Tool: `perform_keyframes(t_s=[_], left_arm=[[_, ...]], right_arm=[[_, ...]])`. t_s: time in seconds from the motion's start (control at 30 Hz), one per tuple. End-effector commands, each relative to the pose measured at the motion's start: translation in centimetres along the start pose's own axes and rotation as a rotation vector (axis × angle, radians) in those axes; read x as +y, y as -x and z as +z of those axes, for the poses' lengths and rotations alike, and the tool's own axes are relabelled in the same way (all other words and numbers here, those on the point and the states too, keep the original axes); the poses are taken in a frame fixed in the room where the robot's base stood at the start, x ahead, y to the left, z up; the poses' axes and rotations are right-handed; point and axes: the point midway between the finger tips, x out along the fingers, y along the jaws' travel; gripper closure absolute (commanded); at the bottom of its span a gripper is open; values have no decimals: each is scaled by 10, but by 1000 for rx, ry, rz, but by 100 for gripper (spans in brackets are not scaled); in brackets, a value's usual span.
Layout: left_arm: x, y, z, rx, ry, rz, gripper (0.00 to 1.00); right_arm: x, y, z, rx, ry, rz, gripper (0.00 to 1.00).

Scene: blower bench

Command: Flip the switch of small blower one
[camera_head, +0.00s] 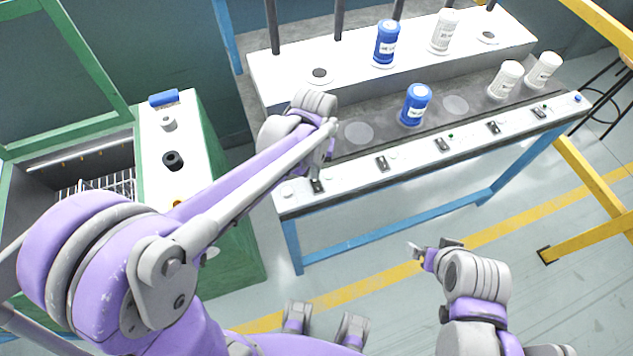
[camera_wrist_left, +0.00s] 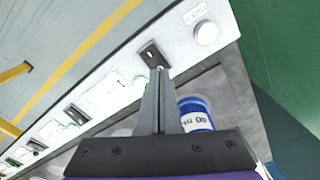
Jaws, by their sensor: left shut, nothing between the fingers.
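A row of small dark switches runs along the white front strip (camera_head: 345,177) of the bench. My left gripper (camera_head: 317,174) is shut and empty, reaching down to the leftmost switch (camera_head: 317,186). In the left wrist view the tips of the shut fingers (camera_wrist_left: 160,74) lie right at the lower edge of this switch (camera_wrist_left: 152,56); I cannot tell whether they touch it. Its label is not readable in the head view. A blue cylinder with a white label (camera_wrist_left: 195,114) stands close beside the fingers. My right gripper (camera_head: 433,248) hangs in front of the bench, away from it, its fingers apart.
Another switch (camera_head: 383,163) follows to the right. A round white knob (camera_wrist_left: 206,32) sits near the strip's end. Blue cylinders (camera_head: 415,105) and white ones (camera_head: 505,80) stand on the bench. A green cabinet (camera_head: 225,190) is at left, a yellow frame (camera_head: 590,180) at right.

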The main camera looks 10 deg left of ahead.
Motion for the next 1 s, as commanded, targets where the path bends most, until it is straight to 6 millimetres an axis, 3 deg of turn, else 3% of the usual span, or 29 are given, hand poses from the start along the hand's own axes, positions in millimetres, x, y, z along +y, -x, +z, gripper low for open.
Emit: perform_keyframes(t_s=[1.0], left_arm=[[0, -16, 0, 0, 0, 0, 100]], right_arm=[[0, -10, 9, -6, 0, 0, 0]])
